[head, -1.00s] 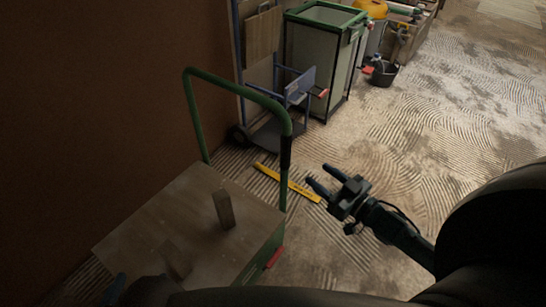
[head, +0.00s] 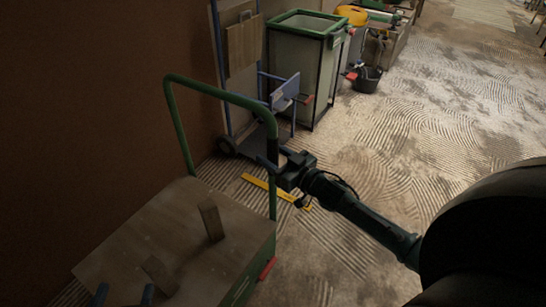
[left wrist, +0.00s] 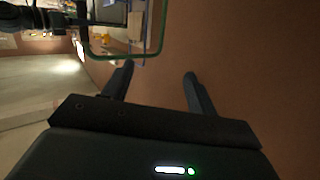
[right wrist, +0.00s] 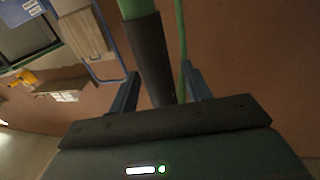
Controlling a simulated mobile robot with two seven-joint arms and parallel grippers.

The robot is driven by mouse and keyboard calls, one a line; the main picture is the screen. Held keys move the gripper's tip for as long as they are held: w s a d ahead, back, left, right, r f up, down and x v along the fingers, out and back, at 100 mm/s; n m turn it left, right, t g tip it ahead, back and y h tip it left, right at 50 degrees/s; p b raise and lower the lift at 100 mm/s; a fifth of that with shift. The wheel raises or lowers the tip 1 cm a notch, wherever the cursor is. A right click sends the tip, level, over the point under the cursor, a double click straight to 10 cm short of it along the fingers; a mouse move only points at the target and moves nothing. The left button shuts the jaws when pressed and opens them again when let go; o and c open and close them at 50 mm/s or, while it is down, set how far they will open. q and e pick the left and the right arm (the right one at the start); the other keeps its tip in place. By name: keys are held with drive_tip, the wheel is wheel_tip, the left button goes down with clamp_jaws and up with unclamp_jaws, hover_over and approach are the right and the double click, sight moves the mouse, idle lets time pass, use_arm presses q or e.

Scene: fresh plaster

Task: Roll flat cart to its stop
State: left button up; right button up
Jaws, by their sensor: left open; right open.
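The flat cart has a wooden deck (head: 155,235), a green side and a green tube handle (head: 225,92) with a black sleeve on its right post. My right gripper (head: 277,156) is at that sleeve; in the right wrist view the black sleeve (right wrist: 153,60) stands between its open fingers, not gripped. My left gripper (head: 122,296) is open at the bottom edge of the head view, low over the near deck. In the left wrist view the green handle (left wrist: 125,55) shows beyond its empty fingers. A yellow bar (head: 255,181) lies on the floor past the handle; I cannot tell whether it is the stop.
Two wooden blocks (head: 210,219) (head: 160,274) are on the deck. A blue hand truck (head: 268,135), a green-rimmed bin (head: 296,65) and a black bucket (head: 367,79) stand beyond the cart. A brown wall (head: 80,100) runs along the left. The ridged floor (head: 430,130) at right is clear.

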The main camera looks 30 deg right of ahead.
drive_tip(key=shift+w, duration=0.1)
drive_tip(key=shift+c, duration=0.5)
clamp_jaws()
